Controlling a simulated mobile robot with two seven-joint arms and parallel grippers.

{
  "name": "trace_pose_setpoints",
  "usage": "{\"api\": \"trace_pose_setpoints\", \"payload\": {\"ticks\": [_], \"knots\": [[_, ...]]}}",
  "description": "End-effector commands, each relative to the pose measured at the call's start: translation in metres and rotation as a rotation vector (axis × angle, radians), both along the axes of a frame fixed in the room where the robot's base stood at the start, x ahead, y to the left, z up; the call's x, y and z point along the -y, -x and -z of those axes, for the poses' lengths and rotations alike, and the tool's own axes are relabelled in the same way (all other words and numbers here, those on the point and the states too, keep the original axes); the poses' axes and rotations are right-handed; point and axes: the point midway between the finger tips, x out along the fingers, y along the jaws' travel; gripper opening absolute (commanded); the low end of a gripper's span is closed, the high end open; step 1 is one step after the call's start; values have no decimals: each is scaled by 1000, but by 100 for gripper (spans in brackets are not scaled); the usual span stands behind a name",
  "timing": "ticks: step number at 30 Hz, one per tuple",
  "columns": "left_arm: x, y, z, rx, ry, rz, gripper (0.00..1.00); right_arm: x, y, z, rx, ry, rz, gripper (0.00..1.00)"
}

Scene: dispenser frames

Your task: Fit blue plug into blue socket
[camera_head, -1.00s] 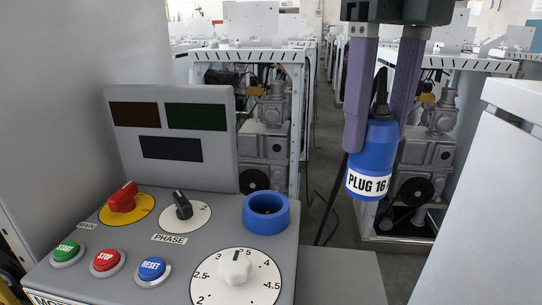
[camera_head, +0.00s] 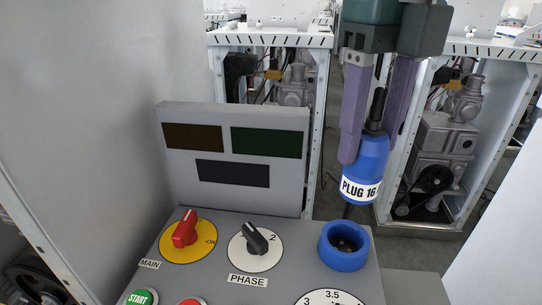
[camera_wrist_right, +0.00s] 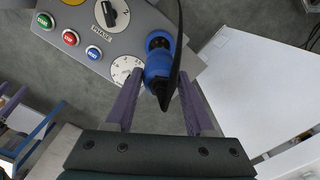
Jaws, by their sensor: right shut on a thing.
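The blue plug (camera_head: 364,165), labelled PLUG 16 on a white band, hangs upright with a black cable end on top. My right gripper (camera_head: 373,143) is shut on it, one purple finger on each side. The blue socket (camera_head: 343,262) is a round ring with a dark hollow, on the grey panel's top at its right end. The plug is above and slightly right of the socket in the head view, apart from it. In the right wrist view, the plug (camera_wrist_right: 158,66) partly covers the socket (camera_wrist_right: 157,38). My left gripper is out of view.
The grey control panel (camera_head: 210,270) carries a red main switch (camera_head: 185,228), a black phase knob (camera_head: 255,238), a numbered dial (camera_head: 335,297) and push buttons. An upright display board (camera_head: 235,195) stands at its back. Open machine cabinets (camera_head: 440,140) stand behind.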

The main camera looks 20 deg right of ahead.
Motion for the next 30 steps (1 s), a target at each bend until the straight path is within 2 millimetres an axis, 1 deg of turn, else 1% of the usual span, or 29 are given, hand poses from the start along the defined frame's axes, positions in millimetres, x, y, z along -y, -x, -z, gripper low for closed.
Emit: {"api": "trace_pose_setpoints", "payload": {"ticks": [1, 3, 6, 11, 18, 21, 30], "knots": [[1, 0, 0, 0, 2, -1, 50, 0, 1, 14, -6, 1, 2, 0], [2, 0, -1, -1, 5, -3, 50, 0, 1, 31, -4, 0, 2, 0], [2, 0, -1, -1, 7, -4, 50, 0, 1, 49, -2, 0, 0, 0], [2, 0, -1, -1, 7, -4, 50, 0, 0, 63, 0, 0, 1, 0], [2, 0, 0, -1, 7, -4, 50, 0, 0, 98, -1, -1, 0, 0], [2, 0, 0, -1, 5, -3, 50, 0, 0, 104, 2, 0, 1, 0], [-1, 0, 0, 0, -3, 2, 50, 0, 0, 106, 1, 0, 0, 0]]}}
